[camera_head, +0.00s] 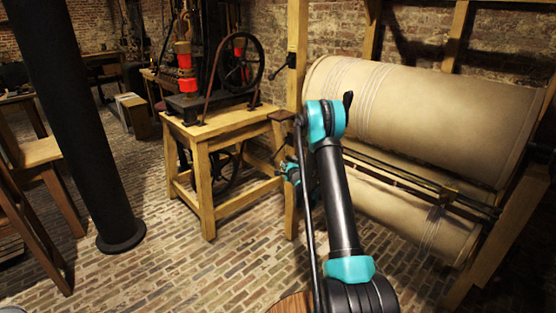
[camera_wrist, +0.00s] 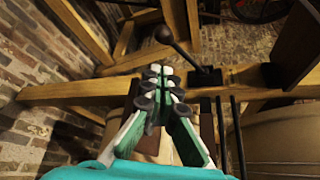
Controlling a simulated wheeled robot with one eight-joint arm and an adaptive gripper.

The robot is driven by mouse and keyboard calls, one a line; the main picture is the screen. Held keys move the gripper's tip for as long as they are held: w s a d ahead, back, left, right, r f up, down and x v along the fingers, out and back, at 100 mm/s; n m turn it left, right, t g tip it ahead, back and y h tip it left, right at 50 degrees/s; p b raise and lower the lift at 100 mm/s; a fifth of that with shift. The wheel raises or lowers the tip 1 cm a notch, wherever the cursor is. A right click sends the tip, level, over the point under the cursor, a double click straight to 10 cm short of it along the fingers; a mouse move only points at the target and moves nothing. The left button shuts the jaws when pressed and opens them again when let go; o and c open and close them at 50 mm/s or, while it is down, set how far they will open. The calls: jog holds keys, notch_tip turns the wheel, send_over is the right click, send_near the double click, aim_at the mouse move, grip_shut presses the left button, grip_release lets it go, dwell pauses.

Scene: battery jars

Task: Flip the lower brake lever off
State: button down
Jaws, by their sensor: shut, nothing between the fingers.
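In the wrist view a black lever with a round ball knob (camera_wrist: 163,34) is mounted on a wooden beam (camera_wrist: 85,90). Its rod slants from the upper left down to a black mount (camera_wrist: 207,76). This appears to be the lower brake lever. My gripper (camera_wrist: 162,80) is shut and empty, its fingertips just below the knob in the picture; I cannot tell whether they touch the lever. In the head view my gripper (camera_head: 290,172) is low beside the wooden post, partly hidden by my arm. Another black lever (camera_head: 284,66) shows higher on that post; the lower one is not clear there.
Large beige rollers (camera_head: 430,110) fill the right side of the head view. A wooden table (camera_head: 225,122) with a black wheeled machine (camera_head: 238,65) stands left of the post. A black column (camera_head: 75,110) is farther left. Open brick floor (camera_head: 200,275) lies in front.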

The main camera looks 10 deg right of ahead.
jog(key=x, duration=1)
jog(key=shift+a+r, duration=0.1)
dwell(0.5)
jog(key=shift+s+a+r, duration=0.15)
jog(key=shift+a+r, duration=0.05)
jog(key=shift+r, duration=0.1)
jog(key=shift+r+m, duration=0.1)
jog(key=shift+m, duration=0.2)
notch_tip(320, 180, up, 11)
jog(key=m+g+y, duration=0.4)
jog(key=m+g, duration=0.1)
jog(key=m, duration=0.1)
jog(key=shift+s+a+m, duration=0.2)
jog(key=shift+a+m, duration=0.1)
jog(key=shift+m, duration=0.1)
jog(key=shift+r, duration=0.2)
